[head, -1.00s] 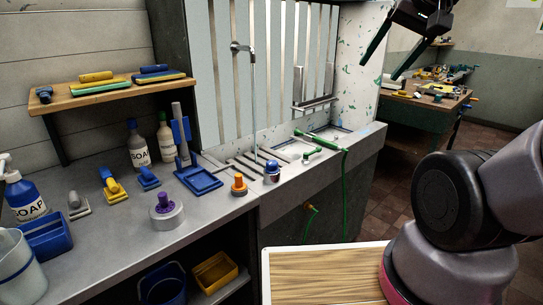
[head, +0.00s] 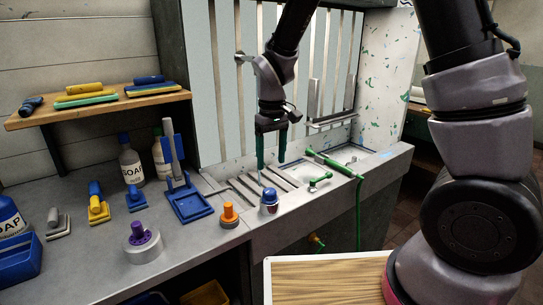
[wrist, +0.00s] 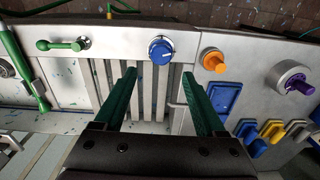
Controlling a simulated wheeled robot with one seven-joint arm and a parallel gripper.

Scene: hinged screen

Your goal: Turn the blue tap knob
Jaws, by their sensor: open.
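The blue tap knob (head: 269,199) is a round blue-topped knob with a silver body on the front ledge of the sink. In the wrist view the blue knob (wrist: 161,50) shows from above, with a white mark on its top. My gripper (head: 271,165) hangs over the slatted drain, fingers pointing down, just above and behind the knob in the head view. In the wrist view my gripper (wrist: 159,75) has its two green fingers spread wide. The knob lies beyond the fingertips, roughly centred between them, and nothing is held.
An orange knob (head: 229,214) stands close left of the blue one, and a purple knob (head: 139,234) farther left. A green lever (head: 320,180) and a green spray handle (head: 333,162) lie to the right. A blue tray (head: 190,204) stands behind the orange knob.

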